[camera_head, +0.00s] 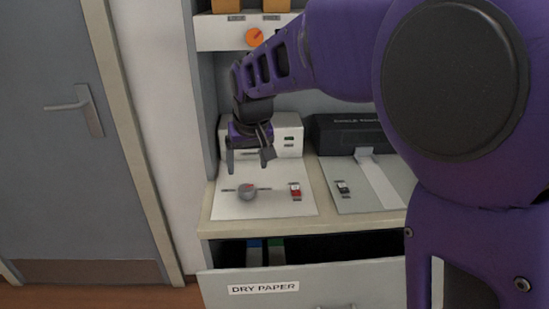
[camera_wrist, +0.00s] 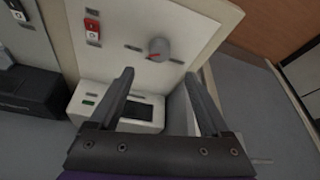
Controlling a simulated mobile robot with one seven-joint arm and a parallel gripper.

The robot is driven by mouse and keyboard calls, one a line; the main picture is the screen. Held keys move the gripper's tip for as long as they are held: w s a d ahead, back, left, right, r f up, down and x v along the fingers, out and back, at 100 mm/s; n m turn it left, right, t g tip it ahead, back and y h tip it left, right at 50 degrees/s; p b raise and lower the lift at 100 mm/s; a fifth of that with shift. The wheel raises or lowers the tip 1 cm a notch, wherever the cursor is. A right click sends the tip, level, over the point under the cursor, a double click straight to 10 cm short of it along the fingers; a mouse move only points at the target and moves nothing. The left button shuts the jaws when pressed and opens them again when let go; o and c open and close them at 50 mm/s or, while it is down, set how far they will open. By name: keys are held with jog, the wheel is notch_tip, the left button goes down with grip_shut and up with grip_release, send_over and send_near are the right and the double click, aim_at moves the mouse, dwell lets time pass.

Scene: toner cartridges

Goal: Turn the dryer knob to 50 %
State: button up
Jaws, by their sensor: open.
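The grey round knob (camera_head: 247,192) sits on a white panel (camera_head: 232,207) on the counter, below my gripper in the head view. In the wrist view the knob (camera_wrist: 159,48) has a red pointer mark and stands beyond the fingertips, roughly between their lines. Small labels beside it are too small to read. My gripper (camera_head: 249,170) is open and empty, hanging above and just behind the knob, apart from it. It also shows in the wrist view (camera_wrist: 160,82) with the two fingers spread.
A red switch (camera_head: 295,191) sits right of the knob on the same panel, and a black switch (camera_head: 343,187) on the panel beside it. A white box (camera_head: 288,138) and a black device (camera_head: 345,133) stand behind. An open drawer labelled DRY PAPER (camera_head: 300,283) juts out below. An orange knob (camera_head: 254,37) is on the shelf above.

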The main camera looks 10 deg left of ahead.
aim_at(246, 188)
jog(key=b+x, duration=0.1)
jog(key=x, duration=0.8)
jog(key=shift+w+f, duration=0.1)
jog(key=shift+f, duration=0.3)
jog(key=shift+c, duration=0.2)
grip_shut()
